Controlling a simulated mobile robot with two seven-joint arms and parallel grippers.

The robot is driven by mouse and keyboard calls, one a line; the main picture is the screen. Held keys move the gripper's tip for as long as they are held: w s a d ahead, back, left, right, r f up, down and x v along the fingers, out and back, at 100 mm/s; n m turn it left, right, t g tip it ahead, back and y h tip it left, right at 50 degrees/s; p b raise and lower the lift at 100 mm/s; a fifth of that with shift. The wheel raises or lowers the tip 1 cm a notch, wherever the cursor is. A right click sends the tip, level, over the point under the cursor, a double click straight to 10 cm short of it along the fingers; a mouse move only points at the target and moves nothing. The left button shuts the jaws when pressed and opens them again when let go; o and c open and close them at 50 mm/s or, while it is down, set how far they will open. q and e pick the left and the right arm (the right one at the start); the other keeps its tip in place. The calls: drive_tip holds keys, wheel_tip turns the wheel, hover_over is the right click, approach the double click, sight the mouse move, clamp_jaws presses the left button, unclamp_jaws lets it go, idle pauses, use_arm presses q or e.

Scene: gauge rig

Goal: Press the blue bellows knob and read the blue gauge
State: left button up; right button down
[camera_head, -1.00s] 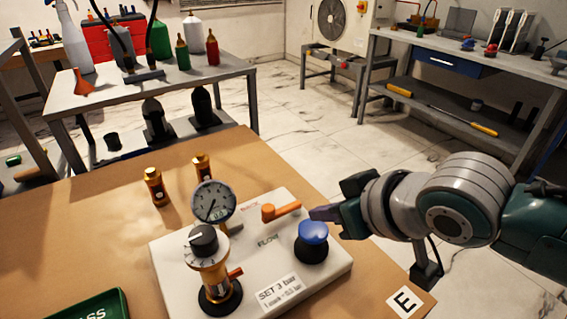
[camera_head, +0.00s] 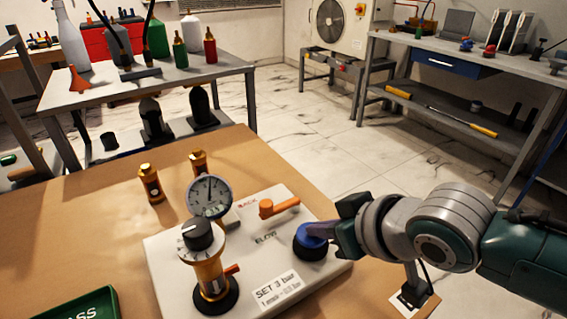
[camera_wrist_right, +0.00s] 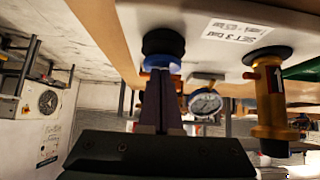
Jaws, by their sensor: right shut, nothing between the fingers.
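The blue bellows knob (camera_head: 307,241) stands on the right of a white panel (camera_head: 172,258). My right gripper (camera_head: 318,229) is shut and empty, and its fingertips touch the knob's top. The knob sits low on its black base. In the right wrist view the shut fingers (camera_wrist_right: 160,85) meet the blue knob (camera_wrist_right: 161,62). The round gauge (camera_head: 210,195) stands upright on the panel's back left. Its needle points nearly straight up; its numbers are too small to read. It also shows, blue-rimmed, in the right wrist view (camera_wrist_right: 205,104). My left gripper is not in view.
A black-topped brass regulator (camera_head: 203,240) stands in front of the gauge. An orange lever (camera_head: 279,207) lies behind the knob. A "SET 3 bar" label (camera_head: 276,291) is at the panel's front. Two brass fittings and a green tray (camera_head: 82,306) are on the bench.

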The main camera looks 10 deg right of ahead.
drive_tip(key=shift+s+f, duration=0.15)
drive_tip(key=shift+f, duration=0.05)
drive_tip(key=s+d+r+p, duration=0.2)
drive_tip(key=s+r+p, duration=0.4)
drive_tip(key=r, duration=0.5)
drive_tip(key=shift+s+d+r+p, duration=0.2)
drive_tip(key=shift+d+r+p, duration=0.05)
drive_tip(key=shift+p, duration=0.8)
